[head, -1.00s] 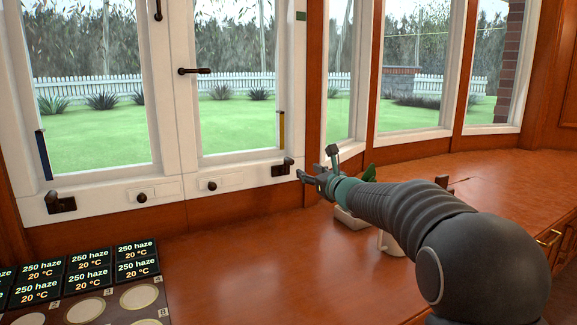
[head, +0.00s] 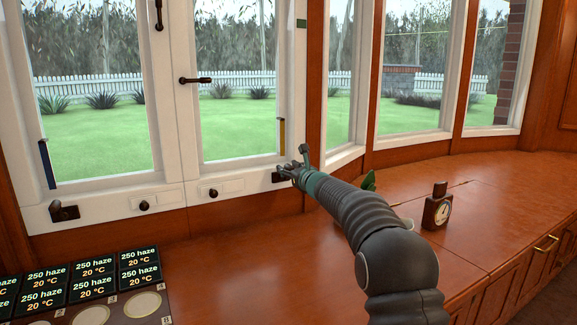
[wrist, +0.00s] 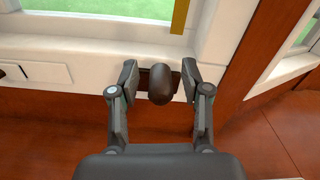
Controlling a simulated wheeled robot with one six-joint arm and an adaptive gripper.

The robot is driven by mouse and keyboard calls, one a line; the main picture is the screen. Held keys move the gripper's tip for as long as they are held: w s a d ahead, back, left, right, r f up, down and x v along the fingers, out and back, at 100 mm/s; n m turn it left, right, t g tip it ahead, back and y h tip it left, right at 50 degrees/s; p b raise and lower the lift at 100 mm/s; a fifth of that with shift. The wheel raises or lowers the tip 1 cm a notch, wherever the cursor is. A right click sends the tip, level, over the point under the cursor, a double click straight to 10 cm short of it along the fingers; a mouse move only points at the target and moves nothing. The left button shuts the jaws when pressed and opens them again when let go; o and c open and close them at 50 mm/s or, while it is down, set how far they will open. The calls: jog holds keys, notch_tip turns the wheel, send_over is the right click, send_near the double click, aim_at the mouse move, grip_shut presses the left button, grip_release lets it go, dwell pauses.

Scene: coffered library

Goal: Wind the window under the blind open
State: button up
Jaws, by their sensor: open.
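The right window sash (head: 236,90) has a yellow strip (head: 281,137) at its lower right, which also shows in the wrist view (wrist: 179,14). Below it, on the white frame, is a dark winder (head: 278,178), partly hidden by my gripper (head: 294,170). In the wrist view the winder's rounded dark knob (wrist: 160,86) stands between the two fingers of my open gripper (wrist: 159,80), with a small gap on each side. The left sash (head: 85,90) has a blue strip (head: 47,164) and its own dark winder (head: 64,212). I see no blind.
Small round knobs (head: 144,206) (head: 213,193) sit on the lower frame. A dark latch handle (head: 195,80) is on the middle post. Display blocks (head: 93,265) stand at the lower left.

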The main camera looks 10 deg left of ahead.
jog(key=shift+w+a, duration=0.15)
jog(key=shift+w, duration=0.1)
grip_shut()
dwell(0.3)
